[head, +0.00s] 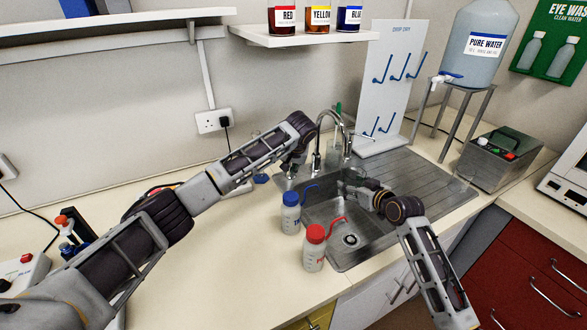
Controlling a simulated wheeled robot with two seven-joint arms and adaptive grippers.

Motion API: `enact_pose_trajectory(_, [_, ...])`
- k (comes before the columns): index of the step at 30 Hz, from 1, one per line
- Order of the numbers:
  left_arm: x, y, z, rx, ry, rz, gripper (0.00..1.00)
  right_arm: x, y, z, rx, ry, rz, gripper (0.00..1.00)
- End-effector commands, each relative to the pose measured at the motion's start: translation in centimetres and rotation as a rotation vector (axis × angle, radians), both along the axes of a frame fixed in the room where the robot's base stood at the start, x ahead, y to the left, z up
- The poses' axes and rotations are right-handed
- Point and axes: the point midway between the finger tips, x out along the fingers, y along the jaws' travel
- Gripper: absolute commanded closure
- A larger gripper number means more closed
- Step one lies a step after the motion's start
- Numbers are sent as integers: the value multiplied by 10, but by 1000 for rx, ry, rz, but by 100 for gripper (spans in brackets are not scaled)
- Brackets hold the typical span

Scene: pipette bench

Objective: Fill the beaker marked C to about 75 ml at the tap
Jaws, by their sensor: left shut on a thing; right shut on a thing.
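The tap (318,150) stands behind the steel sink (335,257), its curved spout over the basin. My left gripper (291,168) is shut beside the left of the tap base, apparently on the tap handle, which it mostly hides. My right gripper (353,190) is low over the basin and shut on a clear beaker (347,181), below the spout. The beaker is small and partly hidden by the fingers. Its letter and water level cannot be read, and I cannot make out a water stream.
A blue-capped wash bottle (291,216) and a red-capped one (314,249) stand at the sink's left front edge. A drying rack (389,95) stands behind the drainboard (425,180). A pure water tank (480,45) is at the right.

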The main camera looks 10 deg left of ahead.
Motion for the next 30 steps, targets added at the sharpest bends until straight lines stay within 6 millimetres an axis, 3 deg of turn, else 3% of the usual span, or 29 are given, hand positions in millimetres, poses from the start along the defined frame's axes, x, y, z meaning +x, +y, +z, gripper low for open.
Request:
enact_pose_trajectory(23, [-2, 8, -3, 2, 5, -97, 100, 0, 0, 0, 1, -1, 0, 66])
enact_pose_trajectory(24, [-3, 9, -3, 2, 5, -97, 83, 0, 0, 0, 1, -1, 0, 66])
enact_pose_trajectory(28, [-2, 9, -2, 2, 3, -97, 67, 0, 0, 0, 1, -1, 0, 66])
enact_pose_trajectory(30, [-2, 9, -1, 2, 2, -97, 67, 0, 0, 0, 1, -1, 0, 66])
